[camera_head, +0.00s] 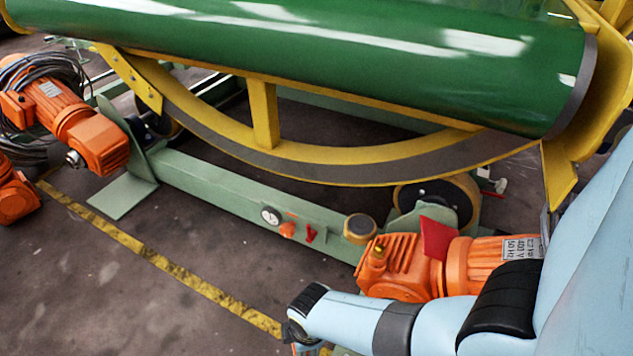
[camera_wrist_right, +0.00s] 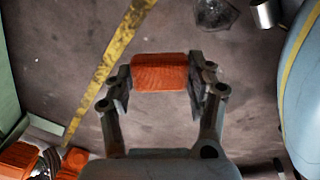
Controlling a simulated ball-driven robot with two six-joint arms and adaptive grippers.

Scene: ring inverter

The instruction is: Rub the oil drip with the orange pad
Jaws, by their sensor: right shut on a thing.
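The orange pad (camera_wrist_right: 160,72) is a small rectangular block in the right wrist view. My right gripper (camera_wrist_right: 160,84) is shut on it, with one finger at each end, and holds it over the dark floor. In the head view my right arm comes in from the right, in front of the orange motor (camera_head: 398,272). Its wrist is at the bottom middle, and the gripper is mostly hidden below it. I cannot make out the oil drip in either view. My left gripper is not in view.
A large green drum (camera_head: 330,55) lies in a yellow curved frame (camera_head: 265,115) on rollers above a pale green beam (camera_head: 220,190). Another orange motor (camera_head: 75,125) stands at the left. A yellow line (camera_head: 150,255) crosses the floor. The floor at lower left is clear.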

